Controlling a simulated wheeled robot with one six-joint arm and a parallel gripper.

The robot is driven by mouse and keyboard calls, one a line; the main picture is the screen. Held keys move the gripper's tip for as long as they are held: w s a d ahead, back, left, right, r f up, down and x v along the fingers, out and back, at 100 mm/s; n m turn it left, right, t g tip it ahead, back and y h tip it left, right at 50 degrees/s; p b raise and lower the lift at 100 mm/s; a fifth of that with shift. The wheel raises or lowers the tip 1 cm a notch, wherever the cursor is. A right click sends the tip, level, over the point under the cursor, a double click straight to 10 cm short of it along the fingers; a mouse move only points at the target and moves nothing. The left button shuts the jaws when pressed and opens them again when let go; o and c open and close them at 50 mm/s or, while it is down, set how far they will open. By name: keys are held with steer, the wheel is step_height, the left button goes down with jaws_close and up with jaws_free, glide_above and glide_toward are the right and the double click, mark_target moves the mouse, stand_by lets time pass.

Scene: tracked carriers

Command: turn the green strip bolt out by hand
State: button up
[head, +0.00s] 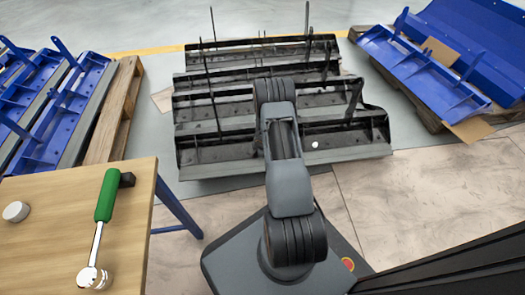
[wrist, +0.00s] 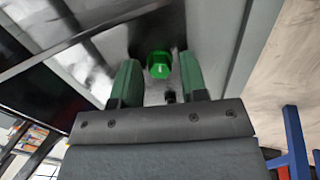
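In the wrist view the green strip bolt (wrist: 159,66) has a bright green head and sits on a dark metal part. My gripper (wrist: 159,62) is open, with one dark green finger on each side of the bolt head. A gap shows between each finger and the head, so the fingers do not seem to touch it. How far the fingertips are from the bolt in depth is hard to tell. In the head view my arm reaches over the dark steel carriers (head: 220,157) and hides the gripper and the green bolt.
A wooden table (head: 60,240) at left holds a ratchet (head: 106,196) with a green handle and a round white piece (head: 15,211). Blue carriers (head: 50,110) lie on pallets at left, and more blue parts (head: 425,80) at right.

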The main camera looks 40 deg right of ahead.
steer(key=m, duration=0.5)
steer(key=shift+s+d, duration=0.1)
steer(key=m+p, duration=0.1)
steer(key=m, duration=0.5)
steer(key=m+p, duration=0.1)
steer(key=m, duration=0.2)
steer(key=shift+r+m+p, duration=0.25)
steer(key=shift+m+p, duration=0.05)
steer(key=shift+m, duration=0.1)
steer(key=m+p, duration=0.2)
steer(key=shift+r+m, duration=0.2)
steer(key=shift+m, duration=0.1)
steer(key=shift+f+m+p, duration=0.3)
steer(key=shift+m+p, duration=0.05)
steer(key=shift+m, duration=0.75)
steer(key=m+p, duration=0.1)
steer(key=m, duration=0.2)
steer(key=shift+p, duration=0.4)
steer(key=m, duration=0.6)
steer(key=shift+f+m+p, duration=0.15)
steer(key=shift+m+p, duration=0.15)
steer(key=shift+p, duration=0.1)
